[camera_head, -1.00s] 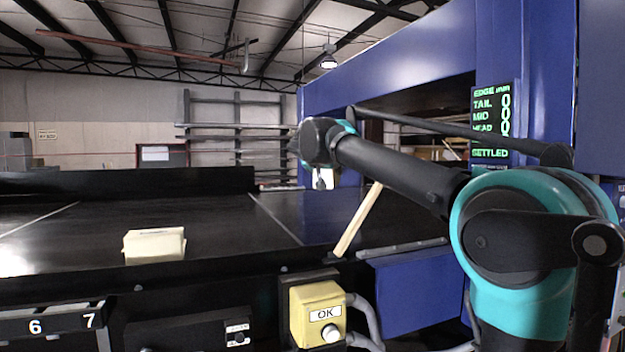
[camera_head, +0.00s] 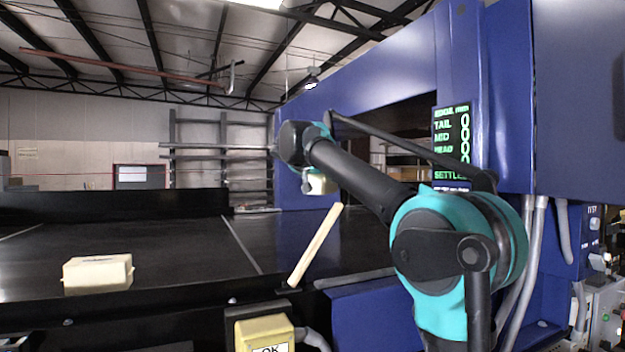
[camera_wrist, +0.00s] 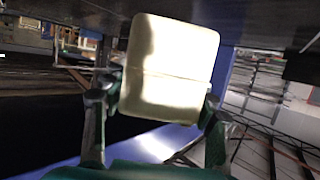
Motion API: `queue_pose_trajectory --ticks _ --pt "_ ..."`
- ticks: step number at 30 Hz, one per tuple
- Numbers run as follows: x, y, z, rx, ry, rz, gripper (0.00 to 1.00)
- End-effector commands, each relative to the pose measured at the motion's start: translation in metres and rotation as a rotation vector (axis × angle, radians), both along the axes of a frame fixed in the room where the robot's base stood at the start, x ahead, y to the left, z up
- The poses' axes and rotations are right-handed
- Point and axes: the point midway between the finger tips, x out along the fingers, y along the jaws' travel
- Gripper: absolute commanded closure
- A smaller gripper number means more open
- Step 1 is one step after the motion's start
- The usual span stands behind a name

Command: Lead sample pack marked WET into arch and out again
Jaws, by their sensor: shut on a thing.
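My gripper (camera_wrist: 157,98) is shut on a cream pack (camera_wrist: 170,55), with a finger at each side of it. In the head view the held pack (camera_head: 322,184) shows as a small pale block under my wrist, in front of the opening of the blue arch (camera_head: 372,62). It is above the black belt. No WET mark can be read on the side in view. A second cream pack (camera_head: 97,274) lies on the belt at the left, apart from my gripper; its marking is too small to read.
A pale wooden bar (camera_head: 316,246) slants at the belt's near edge, below my arm. A yellow OK button box (camera_head: 264,334) stands in front. The arch's green display (camera_head: 452,145) lists edge, tail, mid and head with zeros and "SETTLED". The belt (camera_head: 180,250) is otherwise mostly clear.

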Motion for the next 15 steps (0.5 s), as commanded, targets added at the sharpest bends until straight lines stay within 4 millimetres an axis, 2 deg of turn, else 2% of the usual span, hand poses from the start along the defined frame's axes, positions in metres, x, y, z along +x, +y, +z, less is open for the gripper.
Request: queue_pose_trajectory --ticks 15 --pt "0.022 -0.062 0.000 -0.001 -0.001 -0.003 0.96"
